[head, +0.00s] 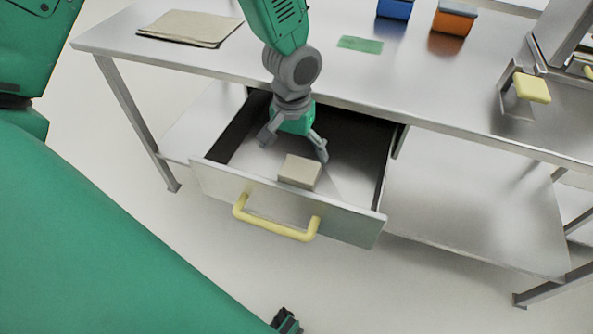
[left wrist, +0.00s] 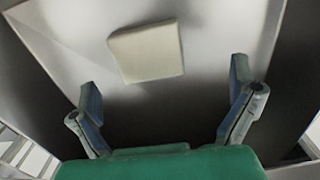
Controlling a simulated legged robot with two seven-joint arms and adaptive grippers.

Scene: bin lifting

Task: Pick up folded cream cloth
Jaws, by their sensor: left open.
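A small, thick cream folded cloth (head: 299,171) lies on the floor of the open drawer, close to its front panel. It also shows in the left wrist view (left wrist: 147,52), beyond the fingertips and apart from them. My left gripper (head: 294,148) points down into the drawer, just behind the cloth. Its two fingers are spread with nothing between them, and they also show in the left wrist view (left wrist: 166,88).
The drawer (head: 220,178) is pulled out, with a yellow handle (head: 275,228) in front. On the steel table (head: 420,85) lie a flat beige folded piece (head: 190,28) and a green pad (head: 360,44). Blue (head: 395,9) and orange (head: 454,22) bins stand behind.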

